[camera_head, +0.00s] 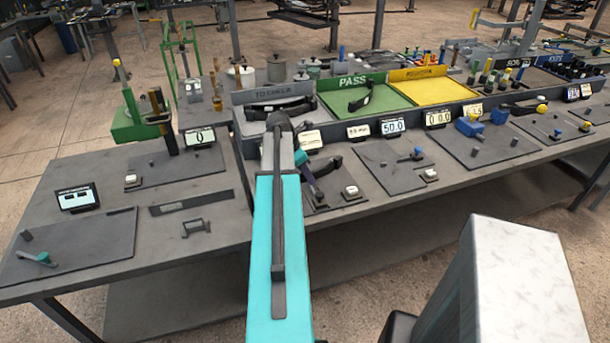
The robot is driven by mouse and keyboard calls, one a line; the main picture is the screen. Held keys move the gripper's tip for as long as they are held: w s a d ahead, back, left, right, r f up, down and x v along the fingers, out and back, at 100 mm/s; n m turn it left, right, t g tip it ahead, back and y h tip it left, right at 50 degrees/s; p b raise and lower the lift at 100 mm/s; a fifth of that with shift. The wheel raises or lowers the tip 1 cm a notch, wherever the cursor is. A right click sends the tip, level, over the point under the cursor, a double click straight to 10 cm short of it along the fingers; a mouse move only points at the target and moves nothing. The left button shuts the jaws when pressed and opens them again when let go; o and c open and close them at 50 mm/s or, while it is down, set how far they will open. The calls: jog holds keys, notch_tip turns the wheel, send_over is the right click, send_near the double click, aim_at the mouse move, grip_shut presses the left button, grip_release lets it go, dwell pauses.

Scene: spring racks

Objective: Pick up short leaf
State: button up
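Dark curved leaves (268,110) lie in the grey tray marked "TO CHECK". A shorter dark curved leaf (362,99) lies in the green tray marked "PASS" (352,82). Another dark curved piece (328,165) is on the bench just right of my turquoise arm, partly hidden; I cannot tell which of these is the short leaf. My arm reaches up the middle of the view.
A yellow tray (425,88) stands right of the green one. Small displays and gauge plates (400,165) line the bench front. A green press stand (130,120) is at the left. A small grey bracket (197,227) lies on the bench.

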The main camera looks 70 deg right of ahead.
dwell(0.4)
grip_shut()
jog(key=shift+d+r, duration=0.1)
jog(key=shift+r, duration=0.05)
jog(key=shift+r, duration=0.75)
jog(key=shift+r+b, duration=1.15)
jog(key=shift+r, duration=3)
